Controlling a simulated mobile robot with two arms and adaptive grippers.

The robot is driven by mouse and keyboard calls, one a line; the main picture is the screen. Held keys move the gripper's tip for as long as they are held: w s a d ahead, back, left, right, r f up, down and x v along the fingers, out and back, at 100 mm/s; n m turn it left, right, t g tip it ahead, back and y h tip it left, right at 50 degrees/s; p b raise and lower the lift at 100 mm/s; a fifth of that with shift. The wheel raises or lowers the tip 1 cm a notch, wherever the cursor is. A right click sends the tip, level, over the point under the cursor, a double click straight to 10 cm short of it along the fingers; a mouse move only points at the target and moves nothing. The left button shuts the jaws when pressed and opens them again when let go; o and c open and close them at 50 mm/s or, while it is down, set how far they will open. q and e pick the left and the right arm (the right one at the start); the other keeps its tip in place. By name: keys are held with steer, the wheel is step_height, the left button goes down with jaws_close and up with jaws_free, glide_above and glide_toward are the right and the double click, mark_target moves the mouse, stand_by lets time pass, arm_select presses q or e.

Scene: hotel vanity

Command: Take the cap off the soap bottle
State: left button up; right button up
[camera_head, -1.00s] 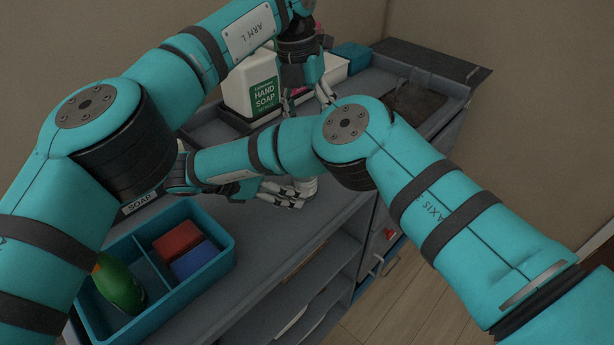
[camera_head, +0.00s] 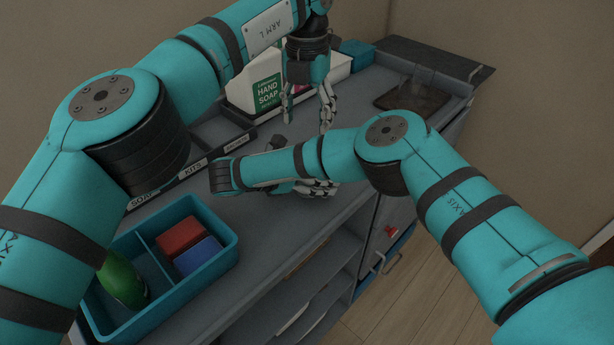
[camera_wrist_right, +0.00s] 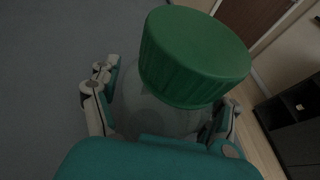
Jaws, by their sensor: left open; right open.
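In the right wrist view, a clear bottle (camera_wrist_right: 150,115) with a ribbed green cap (camera_wrist_right: 195,58) stands between the fingers of my right gripper (camera_wrist_right: 165,108). The cap is on it. The right fingers are open on either side of the bottle; I cannot tell whether they touch it. In the head view my right gripper (camera_head: 318,188) is low over the counter, partly behind its own forearm, and the bottle is hidden there. My left gripper (camera_head: 307,112) is open, pointing down above and behind the right one, with nothing seen between its fingers.
A white hand soap container (camera_head: 240,96) with a green label stands behind the left gripper. A blue divided tray (camera_head: 232,236) at front left holds a green object (camera_head: 122,280), a red block (camera_head: 182,236) and a blue block (camera_head: 197,258). A dark tray (camera_head: 412,97) lies at back right.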

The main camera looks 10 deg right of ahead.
jaws_close()
stand_by(0.4)
